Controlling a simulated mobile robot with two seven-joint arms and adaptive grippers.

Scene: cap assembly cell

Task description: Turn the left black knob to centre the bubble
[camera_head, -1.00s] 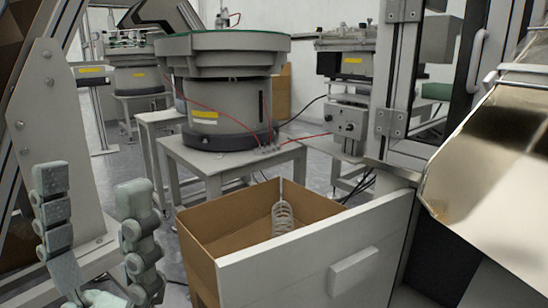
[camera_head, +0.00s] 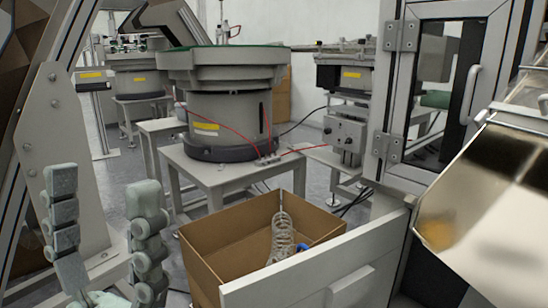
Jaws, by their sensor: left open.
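My left gripper (camera_head: 103,188) is at the lower left, its two jointed grey-green fingers upright and spread apart. Nothing is between them. A grey box with small knobs (camera_head: 345,138) hangs under the feeder unit at the back right, far from the gripper. The knobs are too small to tell which is the left black one. No bubble or level can be made out. My right gripper is not in view.
An open cardboard box (camera_head: 220,262) with a clear coiled tube (camera_head: 282,238) stands at front centre, behind a pale panel (camera_head: 330,270). A bowl feeder (camera_head: 222,100) sits on a grey table (camera_head: 200,172). A framed machine door (camera_head: 445,95) is at right.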

